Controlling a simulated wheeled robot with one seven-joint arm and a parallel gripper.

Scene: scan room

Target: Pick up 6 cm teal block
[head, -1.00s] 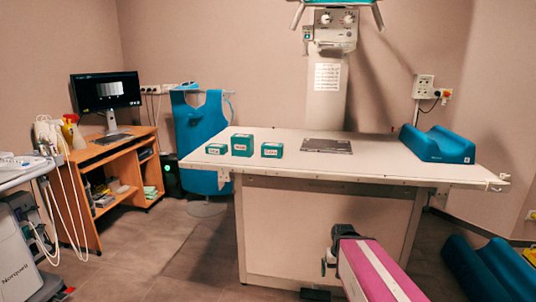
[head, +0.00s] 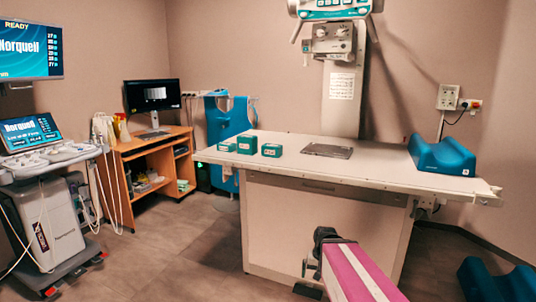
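Three teal blocks with white labels stand in a row near the left end of the white table (head: 380,174). The left block (head: 227,147) is low, the middle block (head: 246,145) is the tallest, and the right block (head: 271,150) is between them in height. The labels are too small to read, so I cannot tell which is 6 cm. My gripper (head: 309,267) shows small and dark at the end of my pink and white arm, in front of the table and below its top, apart from the blocks. Its finger opening is unclear.
A dark flat plate (head: 327,151) and a blue curved cushion (head: 441,157) lie on the table. An X-ray column (head: 342,95) rises behind it. A wooden desk (head: 150,148) and an ultrasound cart (head: 55,215) stand left. Another blue cushion (head: 497,281) is low at right. Floor left of the table is clear.

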